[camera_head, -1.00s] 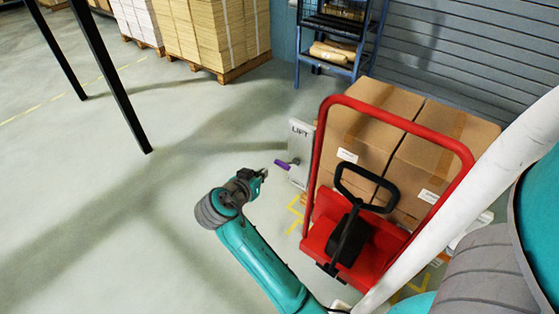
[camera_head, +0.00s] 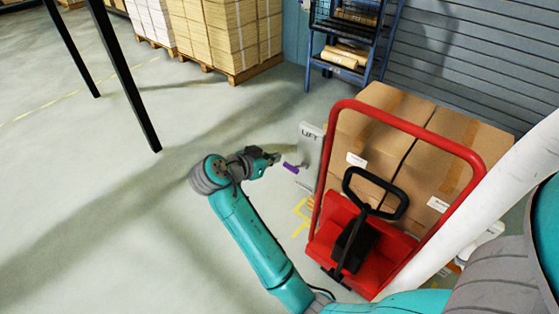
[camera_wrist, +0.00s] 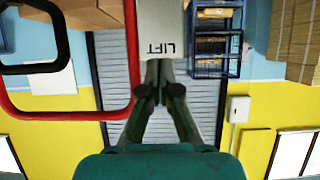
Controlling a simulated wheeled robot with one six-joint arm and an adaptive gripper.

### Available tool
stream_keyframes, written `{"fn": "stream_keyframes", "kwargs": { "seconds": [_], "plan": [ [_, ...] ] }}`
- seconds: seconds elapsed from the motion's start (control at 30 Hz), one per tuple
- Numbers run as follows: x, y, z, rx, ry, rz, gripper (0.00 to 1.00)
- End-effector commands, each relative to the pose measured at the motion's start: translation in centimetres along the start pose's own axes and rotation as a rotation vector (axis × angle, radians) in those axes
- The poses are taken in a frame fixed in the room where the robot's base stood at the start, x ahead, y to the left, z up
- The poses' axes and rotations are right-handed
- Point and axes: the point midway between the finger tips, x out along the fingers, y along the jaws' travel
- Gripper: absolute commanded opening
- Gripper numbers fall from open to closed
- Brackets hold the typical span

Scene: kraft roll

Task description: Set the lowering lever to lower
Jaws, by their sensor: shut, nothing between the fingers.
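The lowering lever, with a purple handle (camera_head: 290,167), sticks out to the left from a grey-white panel (camera_head: 309,153) marked LIFT. The panel stands at the left side of a red-framed cart (camera_head: 322,185). My gripper (camera_head: 275,157) is shut and empty, just left of and slightly above the purple handle in the head view. I cannot tell whether they touch. In the wrist view my closed fingers (camera_wrist: 160,72) point at the panel (camera_wrist: 165,42), whose LIFT lettering appears upside down. The purple handle does not show there.
The cart has a black looped handle (camera_head: 376,190) and cardboard boxes (camera_head: 378,125) behind its frame. A blue shelf rack (camera_head: 316,58) and stacked cartons (camera_head: 225,40) stand at the back. A black post (camera_head: 124,80) is at left. The floor left of my arm is clear.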

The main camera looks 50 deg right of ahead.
Motion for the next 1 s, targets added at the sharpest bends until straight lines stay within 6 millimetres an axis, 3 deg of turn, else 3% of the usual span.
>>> {"fn": "stream_keyframes", "kwargs": {
  "seconds": [0.5, 0.7, 1.0],
  "plan": [
    [9.3, 0.1, 0.0, 0.0, 0.0, 0.004, 0.0],
    [9.7, 0.0, 2.8, -0.003, 0.0, 0.0, 0.0],
    [9.9, 0.0, 3.9, 0.0, 0.0, -0.001, 0.0]
  ]
}}
